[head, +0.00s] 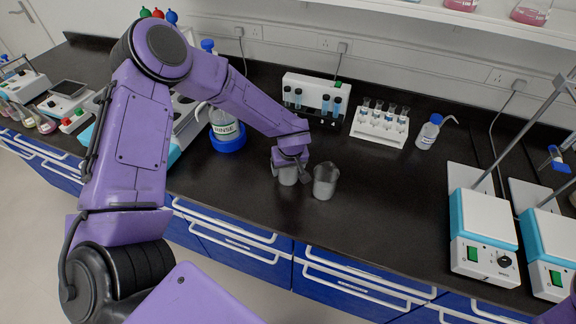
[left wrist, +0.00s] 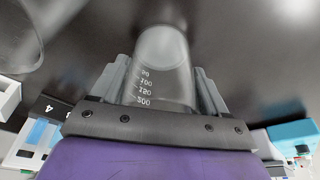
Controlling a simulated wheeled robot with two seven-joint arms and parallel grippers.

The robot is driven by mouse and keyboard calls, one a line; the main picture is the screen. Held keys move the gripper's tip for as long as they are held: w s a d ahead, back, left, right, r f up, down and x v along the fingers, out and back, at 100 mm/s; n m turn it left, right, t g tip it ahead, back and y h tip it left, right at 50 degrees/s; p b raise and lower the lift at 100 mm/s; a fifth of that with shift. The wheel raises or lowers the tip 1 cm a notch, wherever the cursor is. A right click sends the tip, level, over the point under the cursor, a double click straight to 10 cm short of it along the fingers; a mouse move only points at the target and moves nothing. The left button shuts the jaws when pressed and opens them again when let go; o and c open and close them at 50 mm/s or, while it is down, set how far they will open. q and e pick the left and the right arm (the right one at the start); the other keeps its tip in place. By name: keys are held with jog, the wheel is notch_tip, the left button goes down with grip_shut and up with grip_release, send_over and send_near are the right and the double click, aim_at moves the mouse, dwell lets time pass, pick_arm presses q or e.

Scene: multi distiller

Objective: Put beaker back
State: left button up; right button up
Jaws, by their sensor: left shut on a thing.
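A second grey, clear beaker (head: 325,182) stands upright on the counter just right of the gripper. Part of it also shows at the upper left of the left wrist view (left wrist: 22,40). My right gripper is not in view.
Behind are a white device with tubes (head: 316,98), a white tube rack (head: 379,128) and a small wash bottle (head: 428,132). Hotplate stirrers (head: 484,236) stand at right. The counter right of the second beaker is clear.

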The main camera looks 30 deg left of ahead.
pick_arm(q)
jog(key=o, duration=1.2)
jog(key=shift+w, duration=0.1)
jog(key=b+v, duration=0.1)
jog(key=v, duration=1.1)
jog(key=shift+r, duration=0.15)
